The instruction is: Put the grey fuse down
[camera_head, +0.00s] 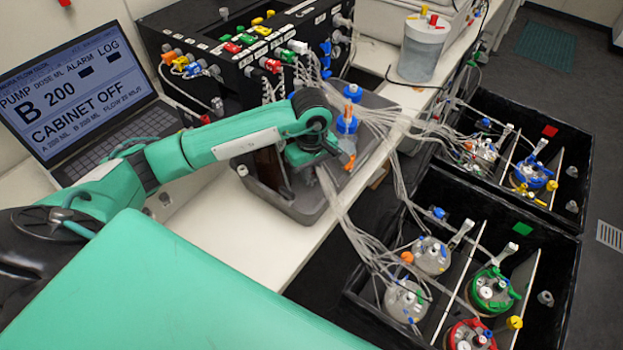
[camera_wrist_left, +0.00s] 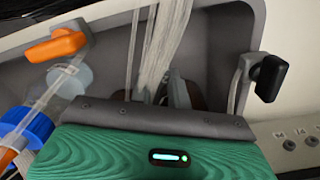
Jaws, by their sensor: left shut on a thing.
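My left gripper (camera_head: 314,162) is over the grey tray (camera_head: 299,212) on the bench, behind the bundle of clear tubes. In the left wrist view the gripper (camera_wrist_left: 178,97) points down into the tray beside the tubes, and its jaws are mostly hidden by its own grey housing. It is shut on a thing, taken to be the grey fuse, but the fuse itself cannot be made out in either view. Whether it touches the tray floor cannot be told. My right gripper is not in view.
Clear tubes (camera_head: 345,215) run to black crates (camera_head: 440,190) of vessels. An orange clamp (camera_wrist_left: 55,45) and a black clamp (camera_wrist_left: 267,78) flank the gripper. A laptop (camera_head: 85,95) reads "CABINET OFF". Bare bench lies left of the tray.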

